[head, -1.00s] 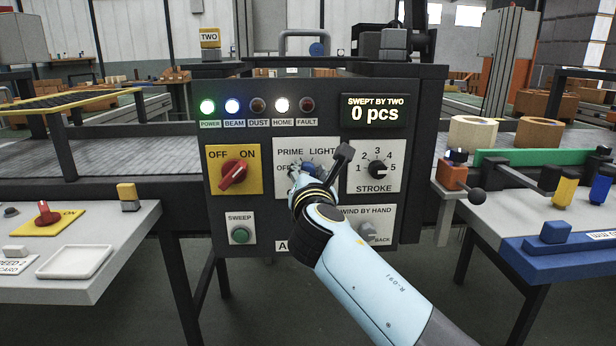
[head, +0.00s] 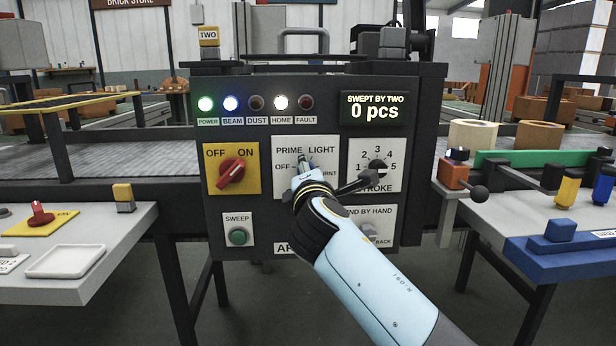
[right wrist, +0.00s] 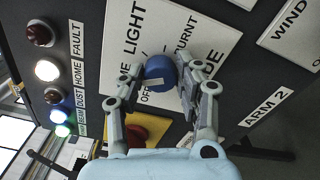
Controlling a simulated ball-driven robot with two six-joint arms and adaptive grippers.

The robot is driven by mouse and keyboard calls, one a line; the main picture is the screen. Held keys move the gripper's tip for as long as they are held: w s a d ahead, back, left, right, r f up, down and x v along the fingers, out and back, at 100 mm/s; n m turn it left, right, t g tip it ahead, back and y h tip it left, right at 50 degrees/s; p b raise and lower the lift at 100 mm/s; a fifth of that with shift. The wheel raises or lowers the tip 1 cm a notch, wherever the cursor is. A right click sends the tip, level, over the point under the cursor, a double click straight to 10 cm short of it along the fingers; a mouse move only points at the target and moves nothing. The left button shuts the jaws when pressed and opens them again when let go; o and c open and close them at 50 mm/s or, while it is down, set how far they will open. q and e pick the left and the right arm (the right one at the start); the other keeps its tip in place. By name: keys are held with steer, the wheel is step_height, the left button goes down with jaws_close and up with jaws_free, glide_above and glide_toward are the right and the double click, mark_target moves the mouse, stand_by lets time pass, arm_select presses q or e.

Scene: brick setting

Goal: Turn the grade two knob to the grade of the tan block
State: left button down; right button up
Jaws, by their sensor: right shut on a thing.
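The grade knob (right wrist: 160,70) is round and blue with a pale mark, on a white plate (right wrist: 118,45) lettered PRIME, LIGHT, OFF and BURNT. In the head view the plate (head: 282,183) sits mid-panel, and my right gripper (head: 303,168) covers much of the knob. In the right wrist view my right gripper (right wrist: 165,80) has its fingers closed on both sides of the knob. The grade that the mark points at is hard to tell. I cannot make out a block that is clearly the tan one. My left gripper is out of view.
A red OFF/ON switch (head: 232,172) is left of the plate, a STROKE dial (head: 377,168) right of it. Below are a green SWEEP button (head: 238,236) and a hand-wind knob (head: 368,232). A white tray (head: 65,261) lies on the left table.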

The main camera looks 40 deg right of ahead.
stand_by(0.5)
steer(key=o, duration=1.2)
steer(key=shift+c, duration=0.2)
steer(key=v, duration=0.7)
steer(key=shift+s+a, duration=0.15)
steer(key=shift+s, duration=0.1)
